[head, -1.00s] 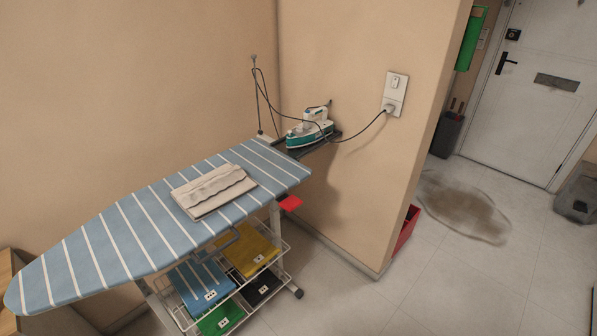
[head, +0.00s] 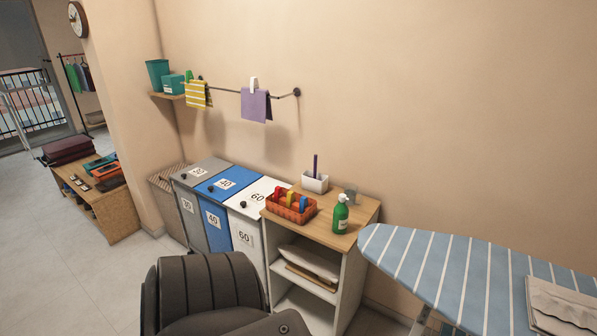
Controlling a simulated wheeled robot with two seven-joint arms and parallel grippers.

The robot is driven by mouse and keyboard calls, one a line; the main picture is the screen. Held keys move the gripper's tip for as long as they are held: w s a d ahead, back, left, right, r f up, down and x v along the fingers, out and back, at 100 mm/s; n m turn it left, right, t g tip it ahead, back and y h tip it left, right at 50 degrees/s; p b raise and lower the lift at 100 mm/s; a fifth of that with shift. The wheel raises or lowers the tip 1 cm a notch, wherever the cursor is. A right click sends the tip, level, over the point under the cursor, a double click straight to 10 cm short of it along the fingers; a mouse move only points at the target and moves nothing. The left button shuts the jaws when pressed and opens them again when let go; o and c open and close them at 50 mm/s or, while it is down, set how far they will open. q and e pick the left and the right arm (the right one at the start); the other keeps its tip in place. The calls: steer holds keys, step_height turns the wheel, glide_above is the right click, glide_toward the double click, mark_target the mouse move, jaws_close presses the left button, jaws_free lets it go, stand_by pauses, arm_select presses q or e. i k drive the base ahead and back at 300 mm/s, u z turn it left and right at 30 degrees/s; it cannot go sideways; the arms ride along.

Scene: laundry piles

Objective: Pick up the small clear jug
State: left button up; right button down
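A small greyish see-through vessel (head: 350,194), which looks like the clear jug, stands on the wooden top of a white cabinet (head: 325,228). It is at the back right of that top, just behind a green pump bottle (head: 341,214) that partly overlaps it. Its handle and spout are too small to make out. Neither of my grippers shows in the head view.
An orange basket with colored items (head: 289,206) and a white pot (head: 315,182) share the cabinet top. Numbered laundry bins (head: 222,182) stand to its left. The striped ironing board (head: 440,262) is close on its right. Open floor (head: 85,270) lies at left.

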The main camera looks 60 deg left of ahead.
mark_target(353, 197)
steer(key=u, duration=3.25)
steer(key=i, duration=1.7)
steer(key=z, duration=3.45)
